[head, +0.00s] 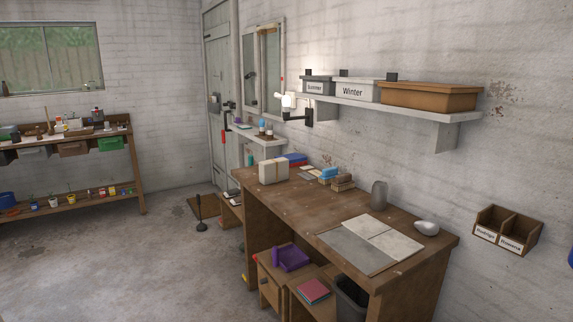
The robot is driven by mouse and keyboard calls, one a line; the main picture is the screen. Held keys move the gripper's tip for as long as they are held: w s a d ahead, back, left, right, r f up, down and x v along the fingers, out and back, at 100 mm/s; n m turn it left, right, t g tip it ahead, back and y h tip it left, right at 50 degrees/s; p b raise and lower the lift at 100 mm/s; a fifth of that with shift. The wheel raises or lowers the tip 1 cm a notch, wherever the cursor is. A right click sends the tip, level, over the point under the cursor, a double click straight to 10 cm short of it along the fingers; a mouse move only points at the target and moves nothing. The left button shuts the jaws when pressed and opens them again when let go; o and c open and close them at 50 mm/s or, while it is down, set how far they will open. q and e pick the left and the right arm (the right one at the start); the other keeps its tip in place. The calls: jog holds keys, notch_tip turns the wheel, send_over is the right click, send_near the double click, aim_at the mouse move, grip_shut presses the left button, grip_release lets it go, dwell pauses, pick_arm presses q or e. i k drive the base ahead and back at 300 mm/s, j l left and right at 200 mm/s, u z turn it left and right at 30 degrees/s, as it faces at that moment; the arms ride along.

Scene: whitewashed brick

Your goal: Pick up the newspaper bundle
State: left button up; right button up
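A pale cream block with a tan band around it (273,171) stands at the far left end of the wooden desk. It looks like the newspaper bundle, but it is too small to be certain. Flat grey and whitish sheets or boards (352,250) lie on the near part of the desk. Neither of my grippers shows in the head view.
The wooden desk (300,208) stands along the right wall, with a grey jar (379,194) and a light bowl-like object (426,228) on it. A shelf above (425,110) holds boxes. Drawers (268,280) and a dark bin (351,297) are below.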

aim_at(273, 171)
jog(key=i+j+z, duration=0.1)
jog(key=i, duration=0.35)
jog(key=i+j+z, duration=0.1)
jog(key=i+j, duration=0.15)
jog(key=i, duration=0.15)
jog(key=i+j+z, duration=0.1)
jog(key=i+j, duration=0.15)
jog(key=i, duration=0.2)
jog(key=i+j+z, duration=0.1)
jog(key=i+j, duration=0.15)
jog(key=i, duration=0.15)
